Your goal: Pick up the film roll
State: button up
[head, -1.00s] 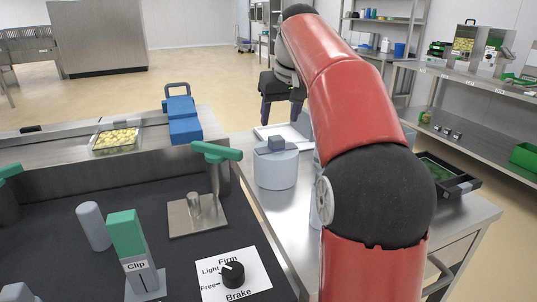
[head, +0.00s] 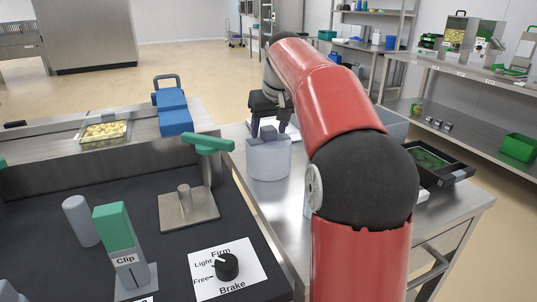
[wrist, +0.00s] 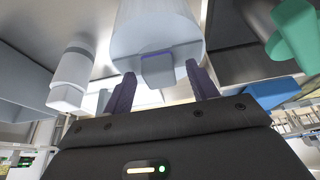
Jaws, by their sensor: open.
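The film roll, as I take it, is a pale grey upright cylinder (head: 268,160) with a grey block on top. It stands on the steel table right of the dark panel. It also shows in the wrist view (wrist: 155,28), with its block (wrist: 157,70) between my fingers. My gripper (head: 269,127) is open, pointing down over the roll, its fingers on either side of the block. In the wrist view my gripper (wrist: 161,75) shows gaps between both fingers and the block. Whether a finger touches the roll's top is unclear.
A narrower pale cylinder (wrist: 72,72) stands beside the roll in the wrist view. A green-handled lever (head: 208,143) and a blue clamp-like part (head: 174,112) are left of the roll. A black tray (head: 440,163) lies at the table's right. My arm hides part of the table.

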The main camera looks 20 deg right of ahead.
grip_shut()
jog(key=shift+r, duration=0.1)
dwell(0.4)
